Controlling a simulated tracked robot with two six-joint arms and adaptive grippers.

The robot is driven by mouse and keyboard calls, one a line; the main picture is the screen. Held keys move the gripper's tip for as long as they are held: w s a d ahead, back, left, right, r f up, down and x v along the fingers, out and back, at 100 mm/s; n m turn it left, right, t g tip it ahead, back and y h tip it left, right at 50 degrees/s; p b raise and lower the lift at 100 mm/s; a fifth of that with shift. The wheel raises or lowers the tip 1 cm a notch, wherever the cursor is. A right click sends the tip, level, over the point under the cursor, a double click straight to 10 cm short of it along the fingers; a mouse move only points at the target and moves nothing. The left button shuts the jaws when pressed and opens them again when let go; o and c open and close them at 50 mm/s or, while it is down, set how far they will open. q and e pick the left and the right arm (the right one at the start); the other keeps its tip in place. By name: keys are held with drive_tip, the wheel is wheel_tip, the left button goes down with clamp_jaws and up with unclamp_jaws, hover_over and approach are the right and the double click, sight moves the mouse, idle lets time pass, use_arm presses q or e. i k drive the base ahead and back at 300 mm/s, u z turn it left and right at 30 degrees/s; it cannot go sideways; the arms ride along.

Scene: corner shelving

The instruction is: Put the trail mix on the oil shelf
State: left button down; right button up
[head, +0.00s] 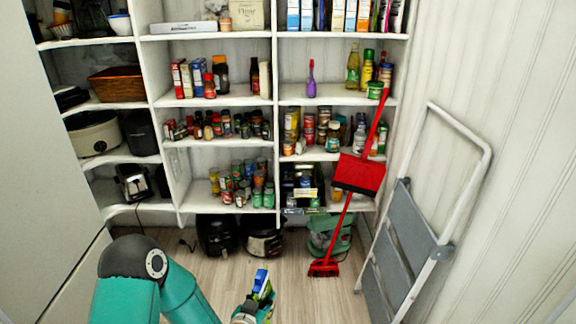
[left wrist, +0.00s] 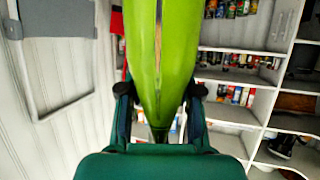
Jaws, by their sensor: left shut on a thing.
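The trail mix (head: 262,284) is a small green, blue and yellow pack in the head view, low at the middle. My left gripper (head: 251,309) is shut on it and holds it up in front of the shelving. In the left wrist view the pack (left wrist: 160,55) is a large bright green shape between the fingers of the left gripper (left wrist: 160,95). My right gripper is not in view.
A red broom and dustpan (head: 360,174) stand before the right column, crossing the oil shelf's right end. A folded step ladder (head: 410,233) leans on the right wall. Jars and cans fill lower shelves; appliances (head: 263,238) stand on the floor beneath.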

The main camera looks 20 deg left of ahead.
sight(341, 98)
drive_tip(key=u, duration=0.7)
drive_tip(key=i, duration=2.6)
drive_tip(key=z, duration=0.9)
